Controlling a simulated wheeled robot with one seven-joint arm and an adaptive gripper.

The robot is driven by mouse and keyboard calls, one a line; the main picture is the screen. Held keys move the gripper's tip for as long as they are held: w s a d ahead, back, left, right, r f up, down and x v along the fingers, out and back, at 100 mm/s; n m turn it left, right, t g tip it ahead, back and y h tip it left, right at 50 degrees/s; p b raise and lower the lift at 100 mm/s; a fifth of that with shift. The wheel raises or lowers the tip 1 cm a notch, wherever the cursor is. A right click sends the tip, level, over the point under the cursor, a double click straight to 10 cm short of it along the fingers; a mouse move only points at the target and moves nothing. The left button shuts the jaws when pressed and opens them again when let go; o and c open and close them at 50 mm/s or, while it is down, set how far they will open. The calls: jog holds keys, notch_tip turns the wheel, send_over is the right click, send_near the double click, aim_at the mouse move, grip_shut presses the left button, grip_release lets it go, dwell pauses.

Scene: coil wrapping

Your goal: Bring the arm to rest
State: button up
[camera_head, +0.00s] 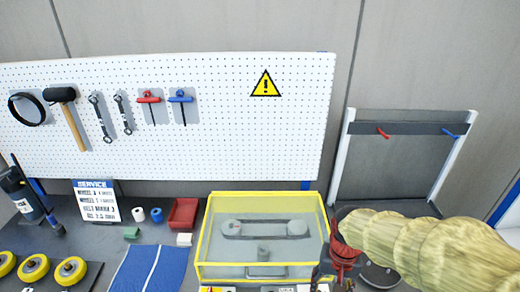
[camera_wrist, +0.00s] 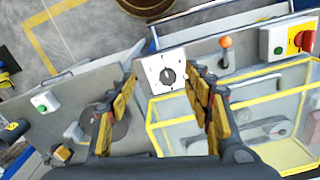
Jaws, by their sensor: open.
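My gripper (camera_wrist: 161,76) shows in the wrist view with its two yellow-padded fingers spread apart and nothing between them. Beyond the gap is a white plate with a black rotary knob (camera_wrist: 167,75); I cannot tell how far it is from the fingertips. In the head view my arm (camera_head: 425,245) comes in from the lower right, and its red and dark end is at the front right corner of the yellow-framed clear box (camera_head: 203,235). The fingers cannot be made out there. The box also shows at the right of the wrist view (camera_wrist: 155,140).
An orange-topped lever (camera_wrist: 225,50) and a red switch on yellow (camera_wrist: 303,40) sit near the knob. A blue mat (camera_head: 135,270), red bin (camera_head: 184,213) and yellow wheels (camera_head: 34,268) occupy the bench. A rack (camera_head: 345,150) stands behind my arm.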

jog(key=s+r+n+t+b, duration=0.3)
jog(key=s+r+t+b, duration=0.2)
jog(key=s+r+b, duration=0.2)
jog(key=shift+s+r+t+b, duration=0.25)
jog(key=shift+s+t+b, duration=0.15)
jog(key=shift+b, duration=0.85)
jog(key=shift+r, duration=0.1)
jog(key=shift+c, duration=0.5)
